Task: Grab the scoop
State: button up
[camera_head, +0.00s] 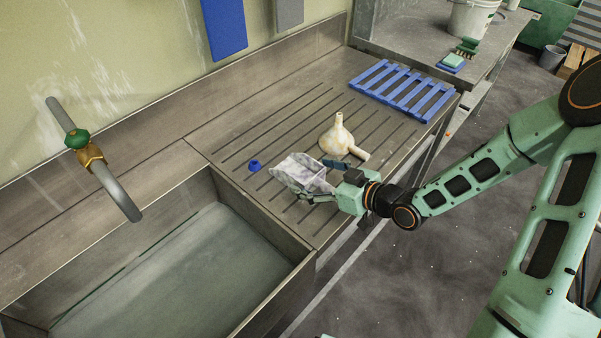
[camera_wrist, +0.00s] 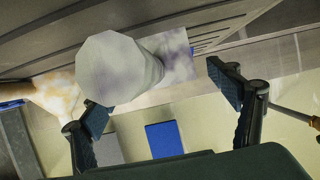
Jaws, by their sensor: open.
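The scoop (camera_head: 298,171) is pale grey-white with a marbled look and lies on the grooved metal drainboard (camera_head: 225,145) beside the sink. In the wrist view, the pale, faceted scoop (camera_wrist: 118,70) fills the upper middle, with a marbled flat part (camera_wrist: 180,55) behind it. My gripper (camera_head: 322,183) is at the scoop's right side in the head view, low over the drainboard. In the wrist view, my gripper (camera_wrist: 160,103) has its fingers wide apart, with the scoop ahead and nearer the left finger. Whether a finger touches it, I cannot tell.
A cream funnel-shaped vessel (camera_head: 337,138) stands close behind my gripper. A small blue cap (camera_head: 254,165) lies left of the scoop. A blue slatted rack (camera_head: 403,90) lies at the far end. The sink (camera_head: 180,280) is at front left, under a tap (camera_head: 95,158).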

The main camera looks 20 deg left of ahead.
aim_at(302, 171)
jog(key=x, duration=0.3)
jog(key=shift+w+a, duration=0.15)
jog(key=shift+w, duration=0.05)
jog(key=shift+r, duration=0.1)
jog(key=c, duration=1.3)
